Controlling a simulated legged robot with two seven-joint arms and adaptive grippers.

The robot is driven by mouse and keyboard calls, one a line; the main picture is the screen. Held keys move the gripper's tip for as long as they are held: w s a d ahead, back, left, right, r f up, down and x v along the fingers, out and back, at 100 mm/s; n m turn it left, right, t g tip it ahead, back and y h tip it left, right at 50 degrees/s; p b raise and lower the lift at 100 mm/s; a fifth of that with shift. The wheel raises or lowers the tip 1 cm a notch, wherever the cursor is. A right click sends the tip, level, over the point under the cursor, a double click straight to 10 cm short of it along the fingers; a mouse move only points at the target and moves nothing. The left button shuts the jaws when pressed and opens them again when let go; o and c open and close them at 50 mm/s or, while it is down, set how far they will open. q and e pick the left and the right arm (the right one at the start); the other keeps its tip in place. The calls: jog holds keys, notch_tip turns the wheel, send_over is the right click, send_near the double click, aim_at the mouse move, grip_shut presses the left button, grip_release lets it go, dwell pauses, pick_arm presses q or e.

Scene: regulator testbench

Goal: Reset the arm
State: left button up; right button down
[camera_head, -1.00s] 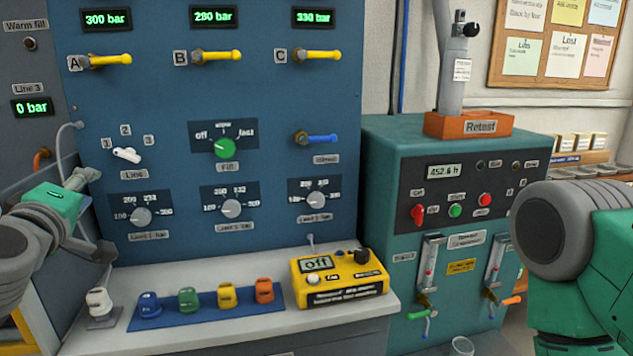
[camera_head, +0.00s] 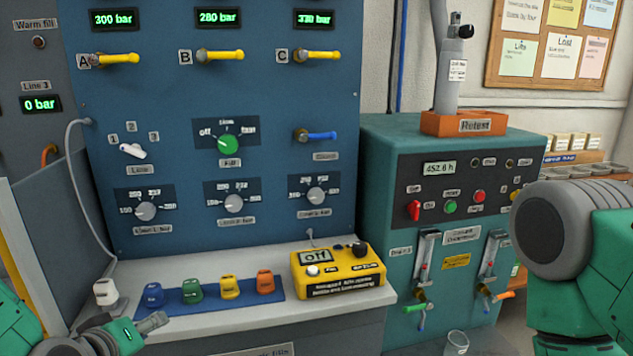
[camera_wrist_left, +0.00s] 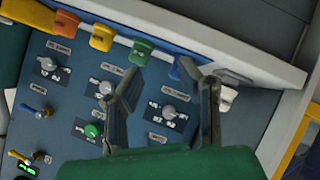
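My left gripper (camera_head: 158,322) shows low at the left in the head view, in front of the bench shelf. In the left wrist view its two dark fingers (camera_wrist_left: 170,80) stand apart with nothing between them, so it is open and empty. Only a green and grey part of my right arm shows at the right edge of the head view. The right gripper is out of view.
A white connector (camera_head: 105,292) and blue (camera_head: 152,295), green (camera_head: 191,291), yellow (camera_head: 229,287) and orange (camera_head: 265,281) ones stand on the shelf (camera_head: 205,325). A yellow box (camera_head: 338,272) is beside them. A blue panel (camera_head: 270,100) rises behind. A teal cabinet (camera_head: 378,190) stands right.

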pick_arm(q)
jog(key=s+d+f+m+g, duration=0.2)
jog(key=s+f+m+g, duration=0.3)
jog(key=s+f, duration=0.95)
jog(key=s+a+f+m+g, duration=0.1)
jog(key=s+f+m+g, duration=0.1)
jog(key=s+f+g, duration=0.4)
jog(key=s+f, duration=0.3)
jog(key=s, duration=0.4)
jog(key=shift+s+a+m, duration=0.25)
jog(key=shift+a+m, duration=0.1)
jog(key=shift+m, duration=0.05)
jog(key=shift+w+f, duration=0.1)
jog(key=shift+w, duration=0.05)
